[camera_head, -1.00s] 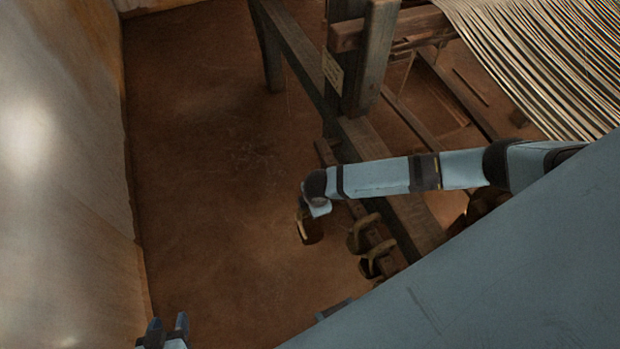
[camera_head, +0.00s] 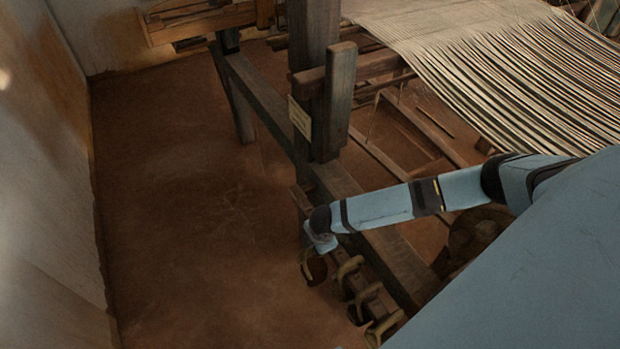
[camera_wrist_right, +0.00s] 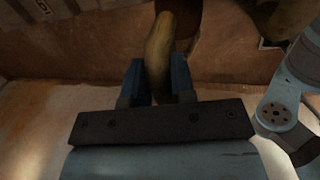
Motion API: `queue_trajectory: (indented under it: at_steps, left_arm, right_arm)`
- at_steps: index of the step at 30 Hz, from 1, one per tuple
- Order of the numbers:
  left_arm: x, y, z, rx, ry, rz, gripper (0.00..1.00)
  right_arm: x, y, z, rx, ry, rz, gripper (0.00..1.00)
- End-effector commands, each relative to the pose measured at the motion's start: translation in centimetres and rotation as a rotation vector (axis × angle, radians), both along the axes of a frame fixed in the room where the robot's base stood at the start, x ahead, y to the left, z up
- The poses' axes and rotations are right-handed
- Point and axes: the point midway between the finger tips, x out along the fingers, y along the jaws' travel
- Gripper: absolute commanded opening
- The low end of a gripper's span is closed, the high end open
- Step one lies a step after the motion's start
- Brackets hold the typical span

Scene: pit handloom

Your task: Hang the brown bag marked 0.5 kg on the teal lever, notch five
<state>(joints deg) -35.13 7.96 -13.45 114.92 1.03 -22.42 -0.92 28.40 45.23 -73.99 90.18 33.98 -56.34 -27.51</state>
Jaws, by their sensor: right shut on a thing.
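My right gripper (camera_head: 318,246) is over the near side of the wooden frame in the head view. In the right wrist view, its two fingers (camera_wrist_right: 158,82) are shut on a tan curved handle (camera_wrist_right: 159,52). The handle belongs to a dark brown bag (camera_head: 317,270), which hangs just below the gripper in the head view. No weight mark on it can be read. I cannot make out the teal lever or its notches in either view. My left gripper is not in view.
Several other bags with tan handles (camera_head: 350,268) stand close beside the held one, along the wooden beam (camera_head: 385,255). A loom post (camera_head: 313,75) with a paper label (camera_head: 299,118) rises behind. Pale warp threads (camera_head: 480,60) stretch at the upper right. The floor (camera_head: 190,220) at left is clear.

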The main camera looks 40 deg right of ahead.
Motion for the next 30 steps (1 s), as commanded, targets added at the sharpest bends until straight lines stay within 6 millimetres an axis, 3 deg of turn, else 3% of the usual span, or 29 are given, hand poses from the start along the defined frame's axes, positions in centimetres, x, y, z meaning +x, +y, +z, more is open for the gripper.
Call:
queue_trajectory:
  at_steps: [30]
  left_arm:
    - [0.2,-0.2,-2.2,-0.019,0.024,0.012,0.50]
  right_arm:
    - [-0.8,-7.1,-0.7,0.002,0.000,0.000,0.00]
